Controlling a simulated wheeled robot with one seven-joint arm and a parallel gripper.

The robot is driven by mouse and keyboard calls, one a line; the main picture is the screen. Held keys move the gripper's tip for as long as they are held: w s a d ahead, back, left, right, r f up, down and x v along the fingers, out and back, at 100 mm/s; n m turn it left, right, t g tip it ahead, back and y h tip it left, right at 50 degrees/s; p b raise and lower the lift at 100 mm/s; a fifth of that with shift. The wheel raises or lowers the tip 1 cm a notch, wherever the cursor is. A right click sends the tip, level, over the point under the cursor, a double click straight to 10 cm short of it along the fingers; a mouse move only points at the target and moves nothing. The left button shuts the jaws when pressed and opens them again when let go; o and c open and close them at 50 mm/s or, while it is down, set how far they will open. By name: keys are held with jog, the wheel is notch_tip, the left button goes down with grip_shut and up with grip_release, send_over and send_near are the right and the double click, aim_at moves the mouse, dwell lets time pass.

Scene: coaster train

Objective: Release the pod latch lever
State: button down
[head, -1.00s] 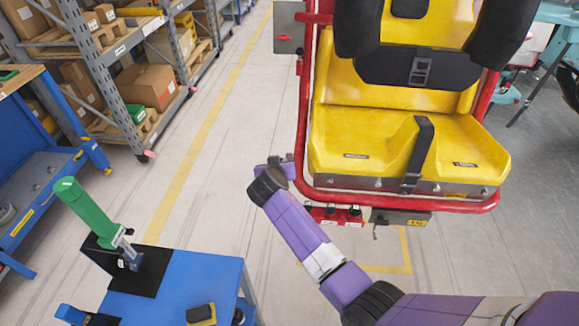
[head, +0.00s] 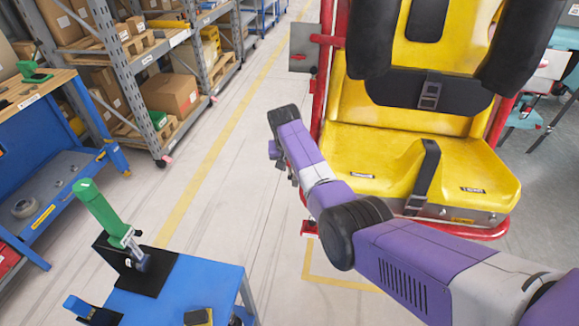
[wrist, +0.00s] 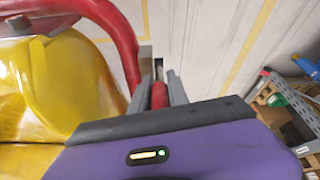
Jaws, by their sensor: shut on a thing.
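In the wrist view, my gripper (wrist: 161,84) has its two grey fingers on either side of a red lever grip (wrist: 158,96), shut on it. A thin metal rod shows at the far end of the grip. The grip lies beside the red tube frame of the yellow seat pod (wrist: 48,85). In the head view, my gripper (head: 276,152) is at the left side of the pod (head: 400,150), mostly hidden behind my own wrist. The held lever cannot be made out there.
A grey plate with a red part (head: 303,48) sticks out at the pod's upper left. A blue cart (head: 190,285) with a green-handled tool (head: 102,208) stands at lower left. Shelving (head: 150,75) and a workbench (head: 50,160) line the left. The floor between is clear.

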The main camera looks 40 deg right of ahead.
jog(key=shift+w+d+r, duration=0.1)
dwell(0.3)
jog(key=c, duration=1.3)
grip_release()
jog(key=shift+v, duration=3.8)
